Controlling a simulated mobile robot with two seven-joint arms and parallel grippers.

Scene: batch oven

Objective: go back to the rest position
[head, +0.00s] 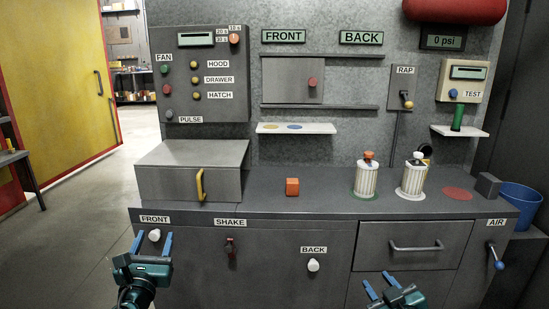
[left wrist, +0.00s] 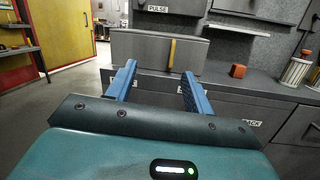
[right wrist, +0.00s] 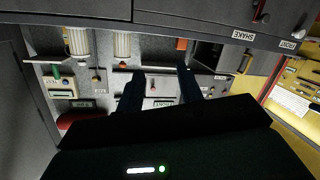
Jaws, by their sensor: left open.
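My left gripper (head: 152,250) is low at the left in the head view, in front of the cabinet face near the FRONT knob (head: 154,235). Its blue fingers are apart with nothing between them in the left wrist view (left wrist: 158,82). My right gripper (head: 379,284) is at the bottom of the head view, in front of the cabinet below the drawer (head: 414,259). Its dark fingers are apart and empty in the right wrist view (right wrist: 162,76). Both grippers are clear of the counter top.
A blue bin (head: 520,196) stands at the right. Open floor (head: 75,240) lies at the left.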

